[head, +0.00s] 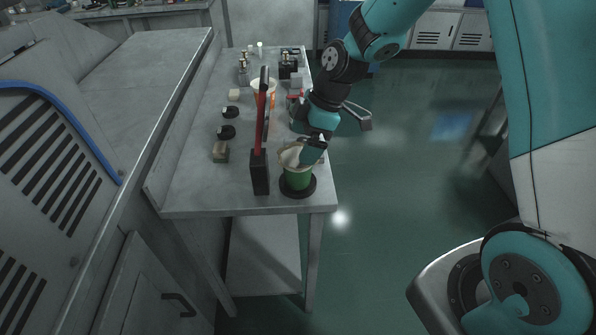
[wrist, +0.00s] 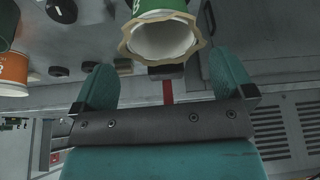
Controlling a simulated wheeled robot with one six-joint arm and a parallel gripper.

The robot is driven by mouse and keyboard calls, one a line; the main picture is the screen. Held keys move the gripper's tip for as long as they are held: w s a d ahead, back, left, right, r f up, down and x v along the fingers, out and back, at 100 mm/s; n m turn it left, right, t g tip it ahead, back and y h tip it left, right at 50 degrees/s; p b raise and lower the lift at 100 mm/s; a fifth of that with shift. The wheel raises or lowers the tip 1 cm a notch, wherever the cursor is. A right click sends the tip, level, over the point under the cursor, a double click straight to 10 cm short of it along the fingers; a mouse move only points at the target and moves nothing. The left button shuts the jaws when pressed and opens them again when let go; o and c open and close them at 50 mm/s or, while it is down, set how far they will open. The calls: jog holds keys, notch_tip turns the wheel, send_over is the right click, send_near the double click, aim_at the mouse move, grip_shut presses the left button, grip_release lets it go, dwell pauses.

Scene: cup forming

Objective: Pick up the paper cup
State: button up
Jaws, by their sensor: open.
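The paper cup is green with a pale, wavy rim (head: 297,179) and stands upright on a round black base at the near right corner of the bench. In the wrist view its white inside and ragged tan rim (wrist: 163,40) show at the top centre, beyond the gap between my fingers. My gripper (wrist: 163,82) is open, with one teal finger on each side and nothing between them. In the head view my gripper (head: 311,150) is at the cup's upper right and hides part of its rim. I cannot tell whether they touch.
A dark upright stand with a red strip (head: 260,170) is close left of the cup. An orange-and-white cup (head: 263,90) stands farther back. Black round pieces (head: 226,132) and a small tan block (head: 220,152) lie left. Open floor is right of the bench (head: 185,195).

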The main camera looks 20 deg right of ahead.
aim_at(298, 172)
jog(key=x, duration=0.2)
jog(key=p+x, duration=0.1)
jog(key=x, duration=0.2)
jog(key=shift+s+d+f, duration=0.1)
jog(key=shift+s+f, duration=0.1)
jog(key=shift+c, duration=0.5)
